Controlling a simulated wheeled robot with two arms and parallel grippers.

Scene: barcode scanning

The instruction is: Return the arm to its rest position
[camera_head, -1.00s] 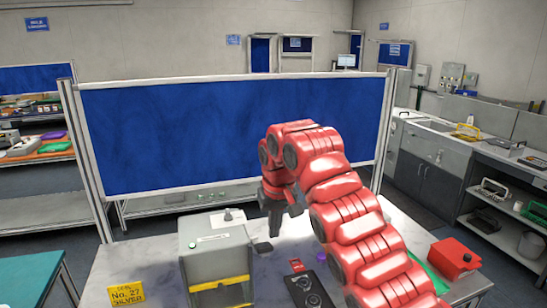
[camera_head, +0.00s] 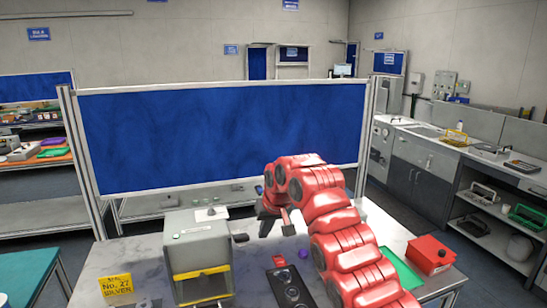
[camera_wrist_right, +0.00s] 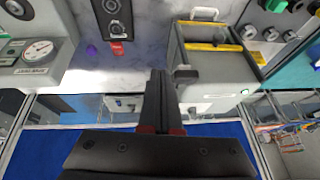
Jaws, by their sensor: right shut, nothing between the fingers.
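My right arm is red and reaches in from the lower right in the head view. Its dark gripper (camera_head: 277,226) hangs above the far part of the table (camera_head: 135,255), to the right of the grey box machine (camera_head: 200,249). In the right wrist view the gripper's black fingers (camera_wrist_right: 160,82) are together with nothing between them. The table surface shows beyond them, and the grey machine (camera_wrist_right: 212,62) is to their right. My left arm is not in view.
A black dial panel (camera_head: 290,288), a red card (camera_head: 278,261), a green mat (camera_head: 401,268) and a red box (camera_head: 430,254) lie on the table. A blue partition (camera_head: 220,135) rises behind the table.

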